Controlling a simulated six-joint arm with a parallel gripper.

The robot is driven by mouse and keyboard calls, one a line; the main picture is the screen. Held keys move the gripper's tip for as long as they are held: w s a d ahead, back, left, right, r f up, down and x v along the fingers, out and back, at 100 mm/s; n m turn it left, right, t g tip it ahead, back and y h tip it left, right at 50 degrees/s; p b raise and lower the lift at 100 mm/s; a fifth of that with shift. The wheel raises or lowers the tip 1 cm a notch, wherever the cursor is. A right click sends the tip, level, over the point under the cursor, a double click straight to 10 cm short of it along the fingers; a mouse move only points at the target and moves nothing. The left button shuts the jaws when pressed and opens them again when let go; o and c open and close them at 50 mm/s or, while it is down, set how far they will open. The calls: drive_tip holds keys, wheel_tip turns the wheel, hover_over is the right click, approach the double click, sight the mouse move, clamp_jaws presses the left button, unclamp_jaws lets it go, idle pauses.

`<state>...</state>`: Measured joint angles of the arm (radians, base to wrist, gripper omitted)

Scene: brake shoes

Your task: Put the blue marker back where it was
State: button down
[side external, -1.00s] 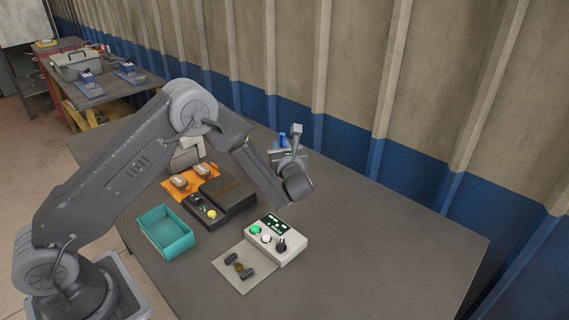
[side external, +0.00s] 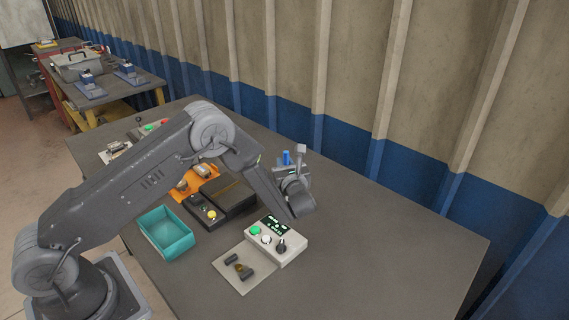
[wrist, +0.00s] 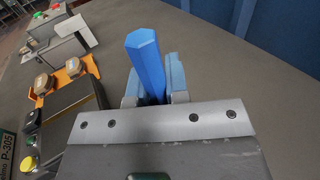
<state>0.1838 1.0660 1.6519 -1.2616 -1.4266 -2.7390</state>
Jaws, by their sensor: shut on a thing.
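The blue marker (wrist: 147,65) is a six-sided blue stick, held between the two fingers of my gripper (wrist: 155,92) in the wrist view. Its upper end sticks out past the fingers. The lower part is hidden behind the gripper's grey plate. In the side view the marker (side external: 287,158) shows as a small blue piece at my gripper (side external: 289,168). The gripper is above the grey table (side external: 380,240), behind the white control box. The height over the table is hard to tell.
A white control box (side external: 286,250) with buttons stands in front of the gripper, beside a flat plate (side external: 228,270) with small parts. To the left are a dark box (side external: 236,196), an orange fixture (side external: 208,186) and a teal bin (side external: 150,224). The table's right side is clear.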

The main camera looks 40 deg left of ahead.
drive_tip(key=shift+f, duration=0.25)
drive_tip(key=c, duration=1.1)
unclamp_jaws()
